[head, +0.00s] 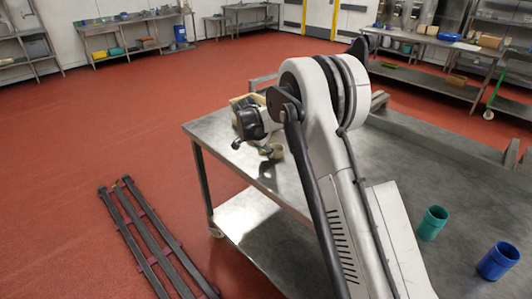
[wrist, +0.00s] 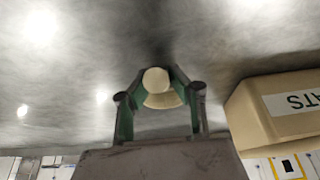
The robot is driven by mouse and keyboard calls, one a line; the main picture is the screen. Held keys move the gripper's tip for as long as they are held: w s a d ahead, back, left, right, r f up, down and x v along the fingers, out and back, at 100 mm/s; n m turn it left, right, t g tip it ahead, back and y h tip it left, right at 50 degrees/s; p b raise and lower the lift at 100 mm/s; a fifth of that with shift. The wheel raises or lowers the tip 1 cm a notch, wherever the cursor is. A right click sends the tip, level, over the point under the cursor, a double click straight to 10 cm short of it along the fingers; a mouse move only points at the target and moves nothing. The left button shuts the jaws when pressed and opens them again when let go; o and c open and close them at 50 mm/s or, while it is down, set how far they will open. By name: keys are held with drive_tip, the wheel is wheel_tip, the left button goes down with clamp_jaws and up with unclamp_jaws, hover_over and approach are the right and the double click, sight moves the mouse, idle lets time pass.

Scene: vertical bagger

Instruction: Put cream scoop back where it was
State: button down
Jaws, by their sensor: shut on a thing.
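My gripper (wrist: 157,100) is shut on the cream scoop (wrist: 158,82), which sits between its green-lined fingers in the wrist view. In the head view my gripper (head: 265,150) is small, over the far left part of the metal table (head: 225,127), with the cream scoop (head: 277,153) at its tip. The scoop is close to the table top; I cannot tell whether it touches. A cream box (wrist: 270,135) with a white label ending in "ATS" is beside the gripper in the wrist view. In the head view a cream box (head: 236,100) shows partly behind my arm.
A green cup (head: 432,223) and a blue cup (head: 498,261) stand on the table at the right. A dark rail frame (head: 148,237) lies on the red floor at the left. Shelves and benches line the back walls.

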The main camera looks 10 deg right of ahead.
drive_tip(key=c, duration=1.6)
unclamp_jaws()
drive_tip(key=shift+f, duration=0.1)
drive_tip(key=b+v, duration=0.1)
drive_tip(key=v, duration=1)
drive_tip(key=s+d+r+n+t+y, duration=0.1)
drive_tip(key=s+d+r+n, duration=0.2)
drive_tip(key=s+r, duration=0.65)
drive_tip(key=s+d+r+n+t+y, duration=0.1)
drive_tip(key=s+d+r+n, duration=0.15)
drive_tip(key=s+r, duration=0.65)
drive_tip(key=s+d+f+n+t, duration=0.1)
drive_tip(key=s+f+n, duration=0.1)
drive_tip(key=s, duration=0.7)
drive_tip(key=s+f+n+y, duration=0.1)
drive_tip(key=s+f, duration=0.3)
drive_tip(key=s, duration=0.6)
drive_tip(key=s+d+f+n+t, duration=0.1)
drive_tip(key=s+f+n, duration=0.1)
drive_tip(key=s, duration=0.8)
drive_tip(key=shift+d+f+n+t+y, duration=0.3)
drive_tip(key=shift+f+n+y, duration=0.1)
drive_tip(key=shift+f, duration=0.15)
